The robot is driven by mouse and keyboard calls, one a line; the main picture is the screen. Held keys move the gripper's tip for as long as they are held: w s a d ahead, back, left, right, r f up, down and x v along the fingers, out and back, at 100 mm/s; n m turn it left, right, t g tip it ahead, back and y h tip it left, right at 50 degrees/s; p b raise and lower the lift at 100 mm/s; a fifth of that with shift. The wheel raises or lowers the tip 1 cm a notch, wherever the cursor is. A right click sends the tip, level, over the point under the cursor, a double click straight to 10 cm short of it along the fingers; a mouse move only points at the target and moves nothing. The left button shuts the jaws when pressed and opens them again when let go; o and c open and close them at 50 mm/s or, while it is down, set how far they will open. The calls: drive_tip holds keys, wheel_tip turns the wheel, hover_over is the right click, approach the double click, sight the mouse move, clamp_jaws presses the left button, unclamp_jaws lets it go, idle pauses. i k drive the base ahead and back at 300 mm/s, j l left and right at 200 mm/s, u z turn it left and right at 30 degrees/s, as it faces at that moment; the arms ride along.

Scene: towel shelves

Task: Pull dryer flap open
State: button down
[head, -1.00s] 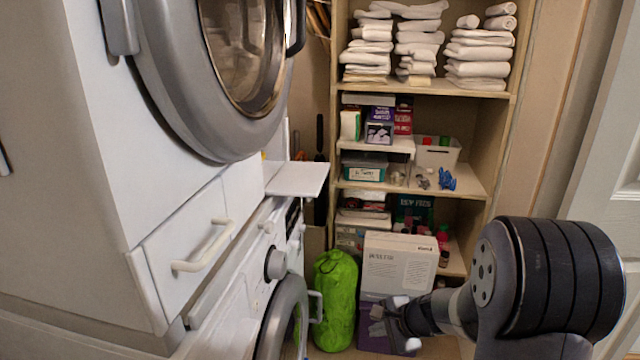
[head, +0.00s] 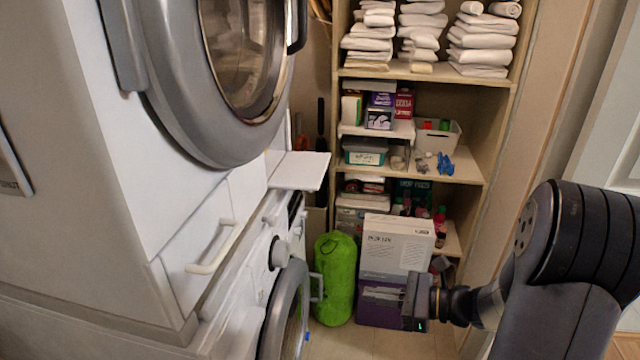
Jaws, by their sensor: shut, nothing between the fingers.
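The upper white machine with the round grey door (head: 225,85) stands at the left, stacked on a second one. Below that door is a white flap (head: 192,240) with a pale bar handle (head: 213,249). The flap looks closed against the front. My gripper (head: 372,292) is at the lower middle right, in front of the boxes on the floor. Its thin fingers point left, are shut and hold nothing. It is well to the right of the flap handle and apart from it.
A white shelf board (head: 299,171) juts out between the machines. The lower washer door (head: 286,310) is below. A wooden shelf (head: 440,77) holds towels. Some floor (head: 350,343) is clear.

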sight(298, 170)
drive_tip(key=i+l+u, duration=0.1)
drive_tip(key=i, duration=0.3)
drive_tip(key=i+l+u, duration=0.1)
drive_tip(key=i, duration=0.3)
drive_tip(key=i+l+u, duration=0.1)
drive_tip(key=i, duration=0.3)
drive_tip(key=l, duration=0.1)
